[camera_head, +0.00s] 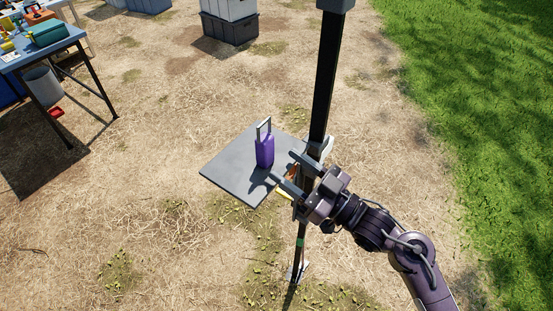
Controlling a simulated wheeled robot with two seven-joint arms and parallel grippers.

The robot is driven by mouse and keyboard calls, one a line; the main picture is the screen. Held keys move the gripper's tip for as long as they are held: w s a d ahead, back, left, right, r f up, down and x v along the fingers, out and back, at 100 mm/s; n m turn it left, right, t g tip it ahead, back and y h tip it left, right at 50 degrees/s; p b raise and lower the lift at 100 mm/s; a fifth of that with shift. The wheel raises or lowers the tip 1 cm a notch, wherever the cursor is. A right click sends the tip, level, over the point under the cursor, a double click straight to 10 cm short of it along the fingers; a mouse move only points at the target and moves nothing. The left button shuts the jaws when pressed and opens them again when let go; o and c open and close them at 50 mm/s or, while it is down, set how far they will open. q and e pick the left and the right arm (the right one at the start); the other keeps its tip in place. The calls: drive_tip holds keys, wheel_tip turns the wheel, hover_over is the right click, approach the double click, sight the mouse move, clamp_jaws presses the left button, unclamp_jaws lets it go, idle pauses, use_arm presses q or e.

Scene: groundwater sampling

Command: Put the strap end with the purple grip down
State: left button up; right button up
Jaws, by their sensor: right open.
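The purple grip (265,152) of the strap end stands upright on a small grey square shelf (228,163), with a pale metal loop (264,126) on top of it. My right gripper (282,169) comes in from the lower right, its two fingers apart and pointing toward the grip. It is open and does not hold the grip; the fingertips are just to the right of it. My left gripper does not show.
A black post (327,75) rises beside the shelf and passes behind my right wrist. A blue-topped table (50,48) with tools and a green case stands at the upper left. Stacked bins (230,28) stand at the top. Dry ground around is open.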

drive_tip(key=b+v, duration=0.1)
drive_tip(key=v, duration=0.6)
drive_tip(key=w+d+f+m+t+h, duration=0.1)
drive_tip(key=w+d+f+m+h, duration=0.2)
drive_tip(key=f, duration=0.8)
drive_tip(key=w+d+f+m+h, duration=0.1)
drive_tip(key=d+f+m+h, duration=0.3)
drive_tip(key=f, duration=0.6)
drive_tip(key=s+d+f+g+h, duration=0.1)
drive_tip(key=s+d+f+h, duration=0.1)
drive_tip(key=f, duration=0.6)
drive_tip(key=s+d+f+g+h, duration=0.1)
drive_tip(key=s+d+f+h, duration=0.15)
drive_tip(key=f, duration=0.65)
drive_tip(key=s+f+m+g+h, duration=0.2)
drive_tip(key=s+f+g+h, duration=0.15)
drive_tip(key=s+f, duration=0.75)
drive_tip(key=s+d+f+g+h, duration=0.1)
drive_tip(key=s+f+g, duration=0.2)
drive_tip(key=s+f, duration=0.3)
drive_tip(key=s+d+f+g, duration=0.1)
drive_tip(key=s+f+g, duration=0.2)
drive_tip(key=s+f, duration=0.4)
drive_tip(key=s, duration=0.7)
drive_tip(key=shift+d+n+g+h, duration=0.2)
drive_tip(key=shift+n+g+h, duration=0.1)
drive_tip(key=shift+g+h, duration=0.1)
